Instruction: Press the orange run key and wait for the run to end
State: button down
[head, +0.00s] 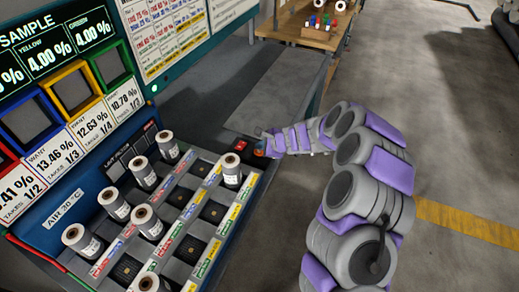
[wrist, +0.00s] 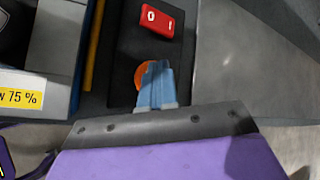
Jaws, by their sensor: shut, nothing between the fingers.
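The orange run key (wrist: 140,76) is a round button on a black panel. In the wrist view the shut blue fingers of my gripper (wrist: 156,72) lie over its right part, so much of it is hidden. The tips look at or just above the key; I cannot tell whether they touch it or whether it is pushed in.
A red 0/1 switch (wrist: 158,18) sits just beyond the key. Several grey-white rolls (head: 143,173) stand in the tray left of my arm. A display board (head: 62,50) rises behind them. A wooden table (head: 315,30) stands farther back. The floor at right is clear.

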aim_at(261, 152)
jog(key=shift+r+p, duration=0.75)
jog(key=shift+r, duration=0.2)
jog(key=shift+r, duration=0.1)
notch_tip(261, 152, up, 5)
jog(key=p, duration=0.4)
dwell(0.5)
